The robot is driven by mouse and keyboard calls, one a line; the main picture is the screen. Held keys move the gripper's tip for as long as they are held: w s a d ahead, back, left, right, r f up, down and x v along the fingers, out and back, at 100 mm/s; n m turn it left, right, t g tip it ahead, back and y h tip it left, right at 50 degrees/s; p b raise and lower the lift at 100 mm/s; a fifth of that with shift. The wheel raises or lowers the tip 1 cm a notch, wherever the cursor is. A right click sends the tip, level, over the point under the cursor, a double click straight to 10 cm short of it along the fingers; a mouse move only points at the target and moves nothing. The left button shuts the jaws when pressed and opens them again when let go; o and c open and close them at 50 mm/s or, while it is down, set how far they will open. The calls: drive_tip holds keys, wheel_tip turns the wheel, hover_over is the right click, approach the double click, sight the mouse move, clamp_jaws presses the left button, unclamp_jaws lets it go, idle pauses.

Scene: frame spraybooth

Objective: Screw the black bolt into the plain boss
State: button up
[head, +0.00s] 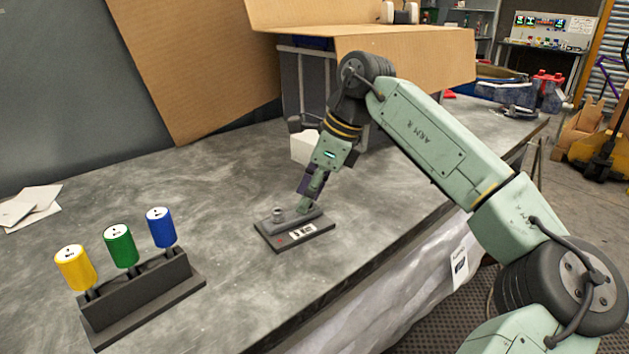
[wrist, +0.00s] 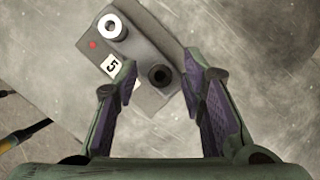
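A dark plate (head: 320,228) with a raised block lies on the grey bench; it also shows in the wrist view (wrist: 150,98) with a label "5" and a red dot. A pale metal ring-shaped piece (wrist: 112,27) stands beside the red dot; it also shows in the head view (head: 278,213). At the unmarked end is a dark round piece with a central hole (wrist: 160,75), which looks like the black bolt's head. It hides the plain boss under it, so I cannot tell its depth. My gripper (wrist: 163,74) is open, fingers on either side of this piece with gaps.
A dark rack (head: 150,290) at the left holds a yellow (head: 75,267), a green (head: 120,245) and a blue (head: 160,227) cylinder. Papers (head: 30,205) lie far left. A white block (head: 304,148) and cardboard (head: 405,55) stand behind my gripper. The bench around the plate is clear.

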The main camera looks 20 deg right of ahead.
clamp_jaws()
idle(0.9)
drive_tip(key=shift+f, duration=0.15)
drive_tip(key=shift+f+m+b, duration=0.15)
drive_tip(key=shift+m+b, duration=0.45)
drive_tip(key=shift+b, duration=0.15)
drive_tip(key=shift+m+t+h+b, duration=0.3)
drive_tip(key=shift+m+b, duration=0.15)
drive_tip(key=shift+m, duration=0.05)
drive_tip(key=shift+m+t+h+b, duration=0.3)
drive_tip(key=shift+m+b, duration=0.25)
drive_tip(key=shift+m, duration=0.35)
drive_tip(key=shift+a+r+m, duration=0.1)
drive_tip(key=shift+r+m, duration=0.15)
drive_tip(key=shift+m, duration=0.05)
